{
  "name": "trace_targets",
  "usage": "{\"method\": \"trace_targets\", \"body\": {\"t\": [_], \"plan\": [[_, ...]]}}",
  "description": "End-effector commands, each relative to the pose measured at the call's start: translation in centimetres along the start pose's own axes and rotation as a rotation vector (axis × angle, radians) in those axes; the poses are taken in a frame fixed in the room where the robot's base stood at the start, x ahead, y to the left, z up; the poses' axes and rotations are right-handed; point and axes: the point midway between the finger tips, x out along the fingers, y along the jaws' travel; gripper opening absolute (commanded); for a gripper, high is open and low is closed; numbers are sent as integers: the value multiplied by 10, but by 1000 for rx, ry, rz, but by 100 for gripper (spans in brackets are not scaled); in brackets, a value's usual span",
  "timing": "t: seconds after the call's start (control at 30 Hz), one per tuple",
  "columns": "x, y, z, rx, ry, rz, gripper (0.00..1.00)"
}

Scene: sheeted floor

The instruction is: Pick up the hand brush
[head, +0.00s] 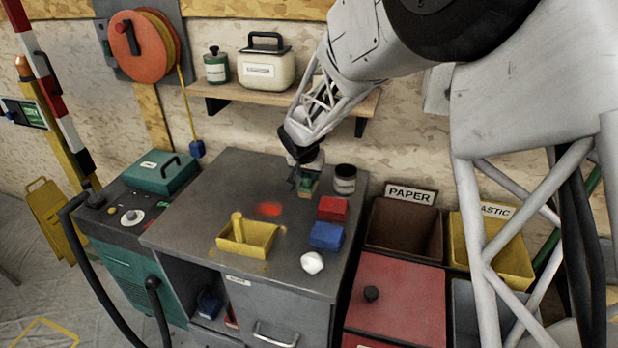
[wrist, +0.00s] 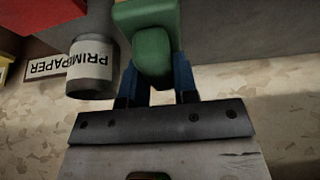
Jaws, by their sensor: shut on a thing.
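The hand brush is most likely the green block-like thing (wrist: 152,50) between my fingers in the wrist view, with a rounded green end towards the camera. In the head view it is a small green piece (head: 308,187) at the back of the grey workbench, partly hidden by my gripper (head: 303,181). My gripper points down there, and its two blue fingers (wrist: 157,78) are shut on the green thing from both sides. I cannot tell whether its underside touches the bench top.
A dark labelled jar (head: 345,179) stands close to the right of my gripper. A red block (head: 333,208), a blue block (head: 326,236), a white lump (head: 311,263) and a yellow tray (head: 262,240) lie nearer the front. A wall shelf (head: 228,91) is behind.

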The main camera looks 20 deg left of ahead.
Motion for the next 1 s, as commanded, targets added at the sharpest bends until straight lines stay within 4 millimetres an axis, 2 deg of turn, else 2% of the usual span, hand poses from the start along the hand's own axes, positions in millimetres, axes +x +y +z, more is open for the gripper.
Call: {"method": "trace_targets", "body": {"t": [0.2,0.5,0.7,1.0], "plan": [[-31,0,-13,0,3,-2,1],[-66,0,-27,0,2,-1,1],[-74,0,-31,0,1,0,1],[-74,0,-31,0,0,0,1]]}}
